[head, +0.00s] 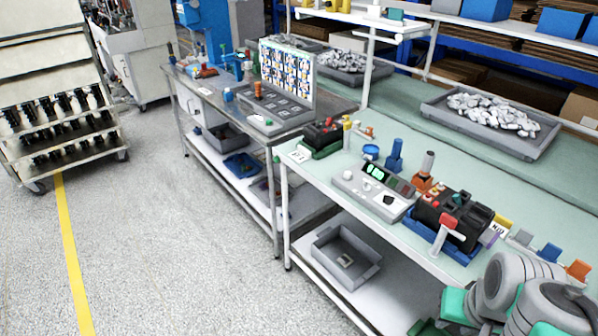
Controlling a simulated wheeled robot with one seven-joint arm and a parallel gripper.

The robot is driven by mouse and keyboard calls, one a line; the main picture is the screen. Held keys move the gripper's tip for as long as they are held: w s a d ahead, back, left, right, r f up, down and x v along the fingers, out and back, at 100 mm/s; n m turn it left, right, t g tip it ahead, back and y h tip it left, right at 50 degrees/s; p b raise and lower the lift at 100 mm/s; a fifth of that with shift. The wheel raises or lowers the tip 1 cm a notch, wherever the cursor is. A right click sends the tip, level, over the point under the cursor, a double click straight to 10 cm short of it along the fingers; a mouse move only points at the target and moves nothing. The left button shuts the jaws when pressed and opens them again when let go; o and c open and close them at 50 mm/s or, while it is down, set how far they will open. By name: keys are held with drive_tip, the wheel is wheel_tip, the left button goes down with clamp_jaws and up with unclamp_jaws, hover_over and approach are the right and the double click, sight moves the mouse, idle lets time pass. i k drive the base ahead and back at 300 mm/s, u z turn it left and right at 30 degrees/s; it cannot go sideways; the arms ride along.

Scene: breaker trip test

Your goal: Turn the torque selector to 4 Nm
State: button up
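A grey control box (366,198) with a sloped face stands on the pale green bench top. A dark display (376,173) with lit green figures is at its back; I cannot read them. A black knob (388,199) sits on the face at the right, and a round white knob (347,174) at the left. Either could be the torque selector; labels and pointer settings are too small to read. Grey and teal links of my arm fill the bottom right corner, apart from the box. My gripper does not show.
A black breaker (452,215) with a red-topped handle stands in a blue fixture right of the box. An orange-and-grey tool (425,170) and a blue holder (395,155) stand behind. A grey bin (345,262) is on the lower shelf. The floor at left is open.

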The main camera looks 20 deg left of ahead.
sight(387, 200)
drive_tip(key=u, duration=1.25)
drive_tip(key=i, duration=1.4)
drive_tip(key=u, duration=0.95)
